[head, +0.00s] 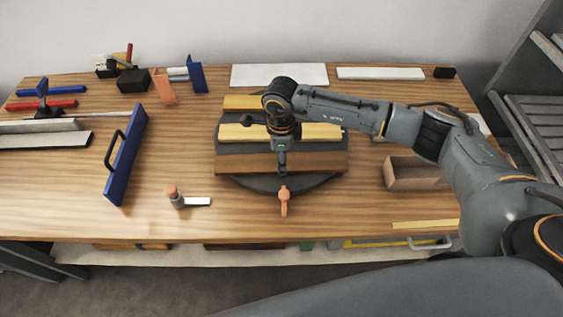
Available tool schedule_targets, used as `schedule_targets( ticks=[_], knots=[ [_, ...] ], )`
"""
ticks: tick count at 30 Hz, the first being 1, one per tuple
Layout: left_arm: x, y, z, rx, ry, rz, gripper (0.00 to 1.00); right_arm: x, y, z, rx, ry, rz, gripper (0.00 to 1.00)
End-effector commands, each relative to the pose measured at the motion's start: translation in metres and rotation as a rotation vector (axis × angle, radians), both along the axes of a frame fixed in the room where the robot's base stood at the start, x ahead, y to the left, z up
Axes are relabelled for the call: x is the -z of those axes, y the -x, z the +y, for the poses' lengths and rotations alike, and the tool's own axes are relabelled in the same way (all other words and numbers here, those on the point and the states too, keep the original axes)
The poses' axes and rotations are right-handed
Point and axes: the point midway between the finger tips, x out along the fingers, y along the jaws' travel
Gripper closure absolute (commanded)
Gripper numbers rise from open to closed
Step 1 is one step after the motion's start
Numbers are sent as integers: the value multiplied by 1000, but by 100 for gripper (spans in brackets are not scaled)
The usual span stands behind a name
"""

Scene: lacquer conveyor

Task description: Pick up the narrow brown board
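Three boards lie across a dark round-edged support (270,184) in the middle of the table. The front one is a long brown board (235,163). Behind it is a pale yellow board (318,132). A golden-brown board (238,102) lies at the back, partly hidden by my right arm. I cannot tell for certain which is the narrow brown board. My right gripper (282,167) points down over the front brown board and hides part of it. Its fingers look close together, but contact and opening are unclear. My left gripper is out of view.
A blue board with a handle (126,160) stands to the left. A small orange-topped tool (178,196) and an orange-handled piece (284,195) are near the front. An open wooden box (415,180) is at the right. White panels (278,75) lie at the back.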

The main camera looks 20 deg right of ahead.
Motion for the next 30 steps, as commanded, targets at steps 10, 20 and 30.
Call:
schedule_targets(
  ticks=[10, 20, 30],
  knots=[
    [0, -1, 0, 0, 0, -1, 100, -2, 0, 0, 1, 0, 0, 84],
    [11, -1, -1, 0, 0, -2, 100, -37, 1, 8, -5, -3, -5, 84],
    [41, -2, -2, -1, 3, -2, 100, -100, 22, 78, -8, -2, -4, 84]
  ],
)
